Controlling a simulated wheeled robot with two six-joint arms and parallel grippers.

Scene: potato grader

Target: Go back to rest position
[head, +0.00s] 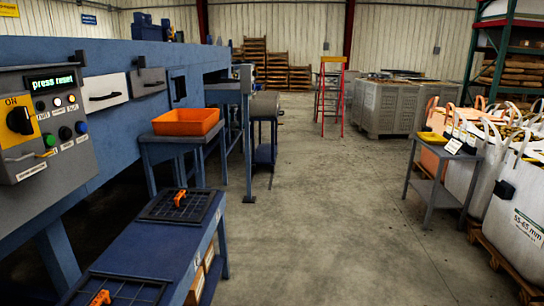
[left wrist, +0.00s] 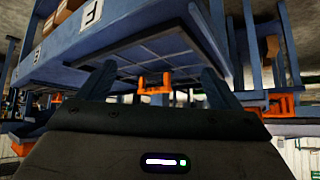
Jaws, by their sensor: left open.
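My left gripper (left wrist: 158,70) shows in the left wrist view with its two dark fingers spread and nothing clasped between them. An orange handle (left wrist: 155,83) on a dark grid panel (left wrist: 150,48) appears beyond the gap between the fingers. How far off it is, I cannot tell. That view looks upside down. Neither gripper shows in the head view, and my right gripper is in no frame.
A blue bench (head: 150,240) at lower left bears black grid screens (head: 150,208) with orange handles. An orange bin (head: 186,121) stands behind. The control panel (head: 45,120) reads "press reset". A small table (head: 440,155) and white bags (head: 515,210) stand right. The middle floor is clear.

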